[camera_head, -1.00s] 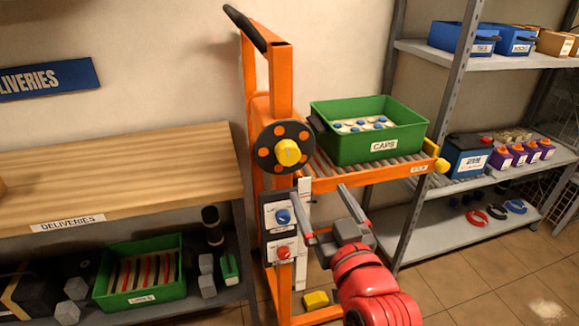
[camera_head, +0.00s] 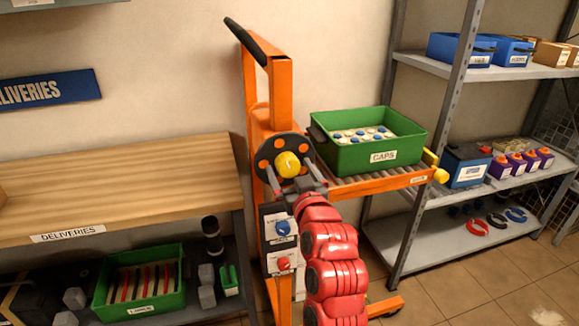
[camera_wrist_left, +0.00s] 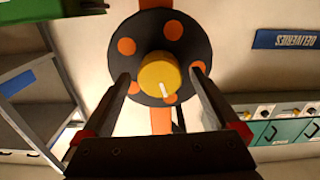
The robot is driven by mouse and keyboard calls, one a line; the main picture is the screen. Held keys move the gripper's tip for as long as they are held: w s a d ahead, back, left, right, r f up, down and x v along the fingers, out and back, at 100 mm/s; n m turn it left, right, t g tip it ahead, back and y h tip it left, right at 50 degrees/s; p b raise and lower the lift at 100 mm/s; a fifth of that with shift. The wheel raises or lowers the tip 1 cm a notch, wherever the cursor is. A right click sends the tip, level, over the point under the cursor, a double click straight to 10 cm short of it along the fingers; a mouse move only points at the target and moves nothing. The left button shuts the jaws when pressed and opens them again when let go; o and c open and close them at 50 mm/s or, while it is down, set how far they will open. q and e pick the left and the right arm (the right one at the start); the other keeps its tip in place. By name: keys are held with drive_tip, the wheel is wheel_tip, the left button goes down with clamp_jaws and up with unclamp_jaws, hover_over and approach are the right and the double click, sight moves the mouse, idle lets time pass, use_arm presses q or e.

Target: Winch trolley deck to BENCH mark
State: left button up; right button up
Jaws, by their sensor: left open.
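The orange trolley (camera_head: 279,90) stands between the bench and the shelf rack. Its roller deck (camera_head: 352,184) carries a green CAPS crate (camera_head: 383,156) with blue and white caps. On the mast is a black winch disc (camera_head: 268,146) with orange spots and a yellow hub knob (camera_head: 288,165). My left gripper (camera_head: 291,175) is open at the disc. In the left wrist view, its fingers point at the disc, to either side of the yellow knob (camera_wrist_left: 160,73); I cannot tell whether they touch it. A control panel (camera_head: 281,240) has blue and red knobs. I cannot read a BENCH mark.
The wooden DELIVERIES bench (camera_head: 120,180) is left, with a green bin (camera_head: 145,300) below. The grey rack (camera_head: 455,200) at right holds blue boxes (camera_head: 465,48), batteries and cable coils. Floor (camera_head: 470,285) is clear at lower right.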

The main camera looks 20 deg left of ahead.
use_arm(q)
drive_tip(key=shift+w+a, duration=0.3)
drive_tip(key=shift+w, duration=0.15)
drive_tip(key=c, duration=1.4)
drive_tip(key=shift+r, duration=0.1)
drive_tip(key=m+p, duration=0.2)
drive_tip(key=m, duration=0.1)
drive_tip(key=shift+r, duration=0.1)
drive_tip(key=shift+m+p, duration=0.95)
drive_tip(key=shift+m, duration=0.85)
